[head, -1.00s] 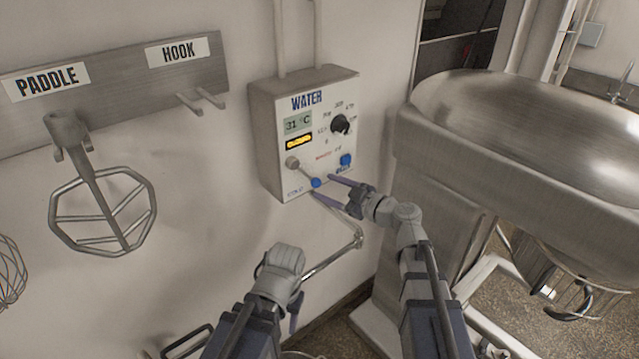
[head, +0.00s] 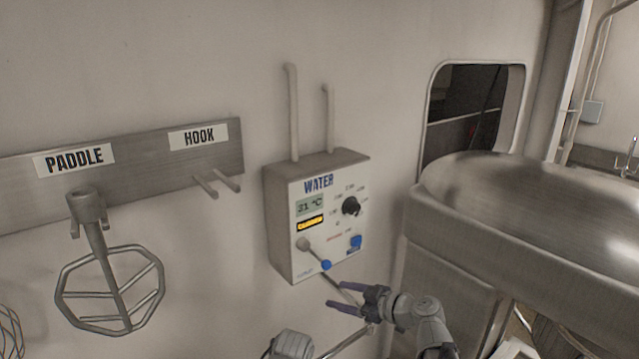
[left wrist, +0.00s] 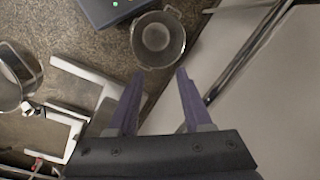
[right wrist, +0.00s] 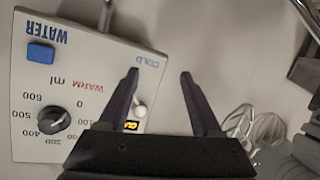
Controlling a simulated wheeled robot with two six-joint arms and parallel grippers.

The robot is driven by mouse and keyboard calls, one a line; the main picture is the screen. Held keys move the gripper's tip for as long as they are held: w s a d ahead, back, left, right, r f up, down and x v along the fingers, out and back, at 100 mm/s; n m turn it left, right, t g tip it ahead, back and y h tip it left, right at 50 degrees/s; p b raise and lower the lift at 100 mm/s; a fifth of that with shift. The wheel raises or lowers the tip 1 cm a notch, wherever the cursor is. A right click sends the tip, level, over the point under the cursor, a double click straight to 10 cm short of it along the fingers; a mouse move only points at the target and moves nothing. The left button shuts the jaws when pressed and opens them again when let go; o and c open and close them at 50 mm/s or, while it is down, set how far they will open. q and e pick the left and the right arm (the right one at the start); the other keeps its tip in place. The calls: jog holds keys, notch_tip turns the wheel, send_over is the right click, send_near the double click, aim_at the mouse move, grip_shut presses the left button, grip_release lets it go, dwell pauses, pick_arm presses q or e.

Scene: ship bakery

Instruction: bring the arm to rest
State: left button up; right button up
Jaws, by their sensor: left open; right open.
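My right gripper (head: 338,296) is open and empty in the head view, just below and in front of the lower edge of the water box (head: 283,225). My left gripper (left wrist: 160,72) is open and empty in the left wrist view, pointing down toward the floor with a round metal pot below. In the head view only part of my left arm shows at the bottom edge; its fingers are out of frame.
A paddle (head: 110,290) hangs on the rack (head: 130,160) at left, beside empty hook pegs (head: 215,184). A large steel bowl (head: 540,210) stands close at right. The pot (left wrist: 157,42) stands below my left gripper. The wall between paddle and box is clear.

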jog(key=s+d+f+m+g+h, duration=0.2)
jog(key=s+f+m+g+h, duration=0.35)
jog(key=s+f, duration=0.5)
jog(key=s+d+f+m+g+h, duration=0.3)
jog(key=s+d+f+m+h, duration=0.25)
jog(key=d+m, duration=0.2)
jog(key=s+a+n+h, duration=0.1)
jog(key=s+a+n, duration=0.3)
jog(key=a, duration=0.6)
jog(key=shift+s+a+g+b, duration=0.4)
jog(key=shift+s+g+b, duration=0.05)
jog(key=shift+s, duration=0.05)
